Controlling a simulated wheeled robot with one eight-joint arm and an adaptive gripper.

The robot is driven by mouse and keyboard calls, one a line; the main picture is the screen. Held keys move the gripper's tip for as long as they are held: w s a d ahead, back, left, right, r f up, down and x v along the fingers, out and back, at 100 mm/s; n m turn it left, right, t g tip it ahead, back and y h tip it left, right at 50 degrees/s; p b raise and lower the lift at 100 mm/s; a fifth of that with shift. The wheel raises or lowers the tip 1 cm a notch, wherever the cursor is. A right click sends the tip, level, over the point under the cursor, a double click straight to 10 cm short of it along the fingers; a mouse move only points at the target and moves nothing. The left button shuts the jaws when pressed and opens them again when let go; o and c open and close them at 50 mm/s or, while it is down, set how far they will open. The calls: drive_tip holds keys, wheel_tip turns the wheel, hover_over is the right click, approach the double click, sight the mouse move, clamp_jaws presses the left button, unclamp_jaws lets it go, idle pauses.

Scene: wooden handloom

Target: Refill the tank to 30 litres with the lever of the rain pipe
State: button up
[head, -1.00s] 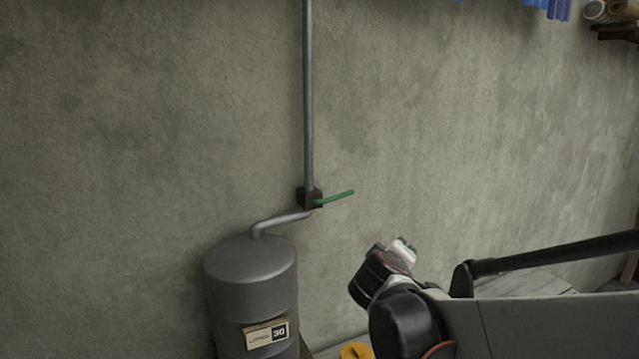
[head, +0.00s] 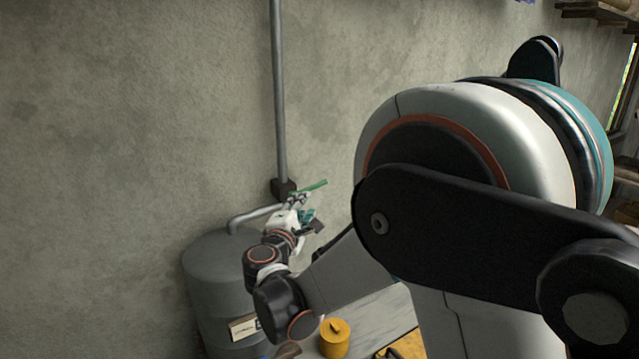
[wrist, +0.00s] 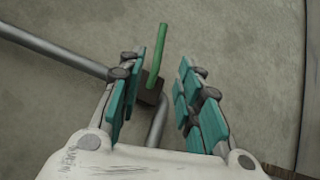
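The grey tank (head: 205,275) stands against the wall with a bent pipe running into its top. Its label (head: 242,328) is partly hidden behind my arm, and its number cannot be read now. The rain pipe (head: 279,100) comes down the wall to a dark valve block (head: 283,187), also in the wrist view (wrist: 150,90). The green lever (head: 314,186) sticks out to the right, tilted slightly up. My gripper (wrist: 162,58) is open at the lever. In the wrist view the lever (wrist: 160,50) lies between the teal-padded fingers, with gaps on both sides; depth is unclear.
A yellow lidded pot (head: 334,338) stands on a pale tabletop (head: 372,304) below and right of my gripper. The concrete wall (head: 130,110) is bare around the pipe. Shelves (head: 598,14) are at the upper right.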

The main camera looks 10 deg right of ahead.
sight(315, 188)
drive_tip(key=p+x, duration=0.1)
drive_tip(key=x, duration=1.2)
drive_tip(key=shift+w+d+p, duration=0.2)
drive_tip(key=shift+w+p, duration=0.05)
drive_tip(key=shift+p, duration=0.05)
clamp_jaws()
